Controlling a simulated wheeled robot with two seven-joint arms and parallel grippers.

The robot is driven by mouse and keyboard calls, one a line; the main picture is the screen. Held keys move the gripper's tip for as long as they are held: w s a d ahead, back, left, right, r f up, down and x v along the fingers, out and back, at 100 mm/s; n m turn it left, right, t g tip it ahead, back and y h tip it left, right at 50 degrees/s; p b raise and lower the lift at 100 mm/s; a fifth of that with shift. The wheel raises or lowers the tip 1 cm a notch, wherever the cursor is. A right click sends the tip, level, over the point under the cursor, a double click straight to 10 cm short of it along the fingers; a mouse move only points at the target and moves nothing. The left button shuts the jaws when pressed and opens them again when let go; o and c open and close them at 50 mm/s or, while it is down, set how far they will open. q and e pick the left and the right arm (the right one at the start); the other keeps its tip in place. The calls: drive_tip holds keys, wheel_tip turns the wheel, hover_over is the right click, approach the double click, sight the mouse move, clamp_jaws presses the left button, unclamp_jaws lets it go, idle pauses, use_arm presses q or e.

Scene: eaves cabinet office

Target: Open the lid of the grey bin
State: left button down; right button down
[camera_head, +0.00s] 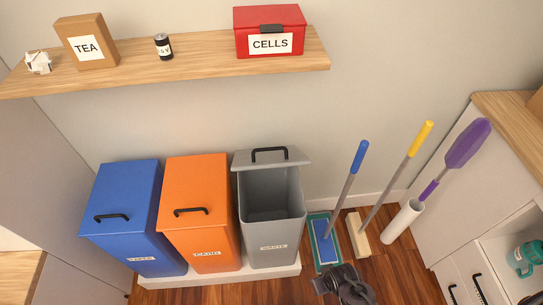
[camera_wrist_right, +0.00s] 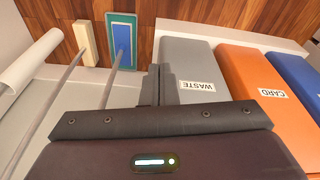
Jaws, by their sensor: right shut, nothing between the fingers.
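The grey bin (camera_head: 272,240) stands at the right end of the row of bins, with a WASTE label on its front. Its lid (camera_head: 295,158) is raised and leans back at the rear, its black handle (camera_head: 270,153) on top. The bin's inside shows and looks empty. My right gripper (camera_head: 330,285) is low in front and to the right of the bin, apart from the lid. In the right wrist view my right gripper (camera_wrist_right: 160,72) is shut and empty beside the grey bin (camera_wrist_right: 195,75). My left gripper is not in view.
An orange bin (camera_head: 195,200) and a blue bin (camera_head: 125,205) stand left with lids closed. A blue mop (camera_head: 325,245), a yellow-handled broom (camera_head: 398,180) and a purple duster (camera_head: 465,145) stand right. A shelf (camera_head: 190,68) hangs above. Floor shows at front right.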

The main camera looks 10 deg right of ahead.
drive_tip(key=w+a+r+n+t, duration=0.15)
drive_tip(key=w+r, duration=0.25)
drive_tip(key=r, duration=0.7)
drive_tip(key=w+a+r+n+t, duration=0.1)
drive_tip(key=w+a+r+n, duration=0.3)
drive_tip(key=r, duration=0.7)
drive_tip(key=w+a+r+n+t+y, duration=0.1)
drive_tip(key=w+a+r+n+t, duration=0.1)
drive_tip(key=w+a+r+n, duration=0.4)
drive_tip(key=n+t+h, duration=0.1)
drive_tip(key=n+t, duration=0.5)
drive_tip(key=n, duration=1.6)
approach(275, 162)
drive_tip(key=shift+g, duration=0.35)
drive_tip(key=w+f, duration=0.1)
drive_tip(key=w, duration=0.2)
drive_tip(key=w+p, duration=0.1)
drive_tip(key=w, duration=0.2)
drive_tip(key=w+f, duration=0.1)
drive_tip(key=w, duration=0.2)
drive_tip(key=shift+f, duration=0.3)
